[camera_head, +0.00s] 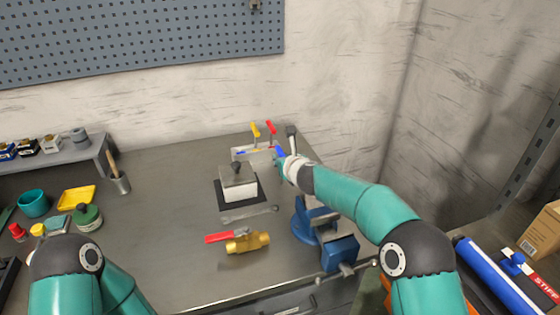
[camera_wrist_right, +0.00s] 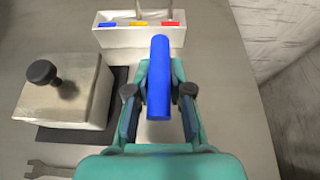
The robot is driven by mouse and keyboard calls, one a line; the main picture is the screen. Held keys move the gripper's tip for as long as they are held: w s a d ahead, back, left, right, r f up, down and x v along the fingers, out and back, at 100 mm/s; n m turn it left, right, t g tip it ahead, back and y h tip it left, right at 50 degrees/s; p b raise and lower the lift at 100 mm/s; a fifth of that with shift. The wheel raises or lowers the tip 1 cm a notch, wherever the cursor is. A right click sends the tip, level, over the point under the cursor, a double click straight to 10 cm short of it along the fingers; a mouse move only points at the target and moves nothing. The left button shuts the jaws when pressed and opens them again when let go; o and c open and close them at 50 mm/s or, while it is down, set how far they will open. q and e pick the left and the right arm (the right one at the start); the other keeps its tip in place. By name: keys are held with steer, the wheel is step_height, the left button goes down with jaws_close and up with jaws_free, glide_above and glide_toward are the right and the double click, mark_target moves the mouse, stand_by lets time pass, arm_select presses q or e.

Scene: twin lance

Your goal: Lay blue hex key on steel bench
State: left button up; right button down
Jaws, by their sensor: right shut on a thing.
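The blue hex key (camera_wrist_right: 158,75) is between the fingers of my right gripper (camera_wrist_right: 158,92), which is shut on its thick blue handle. Its shaft cannot be made out in the wrist view. In the head view the blue handle (camera_head: 280,152) shows at the gripper, beside the pale rack (camera_head: 238,157). The rack has blue, yellow and red marks on its front in the wrist view (camera_wrist_right: 112,38). A yellow-handled key (camera_head: 255,130) and a red-handled key (camera_head: 271,127) stand at the rack. The grey steel bench (camera_head: 170,235) lies below. My left gripper is out of view.
A pale block with a black knob (camera_head: 238,185) stands on a dark mat left of my right gripper. A wrench (camera_head: 250,214), a brass valve with red lever (camera_head: 247,241) and a blue vise (camera_head: 310,220) are nearer. The bench's left-centre is clear.

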steer(key=c, duration=1.5)
jaws_free()
steer(key=shift+f, duration=0.2)
steer(key=o, duration=0.4)
steer(key=shift+o, duration=0.2)
steer(key=shift+r, duration=0.2)
steer(key=b+v, duration=0.5)
steer(key=v, duration=0.7)
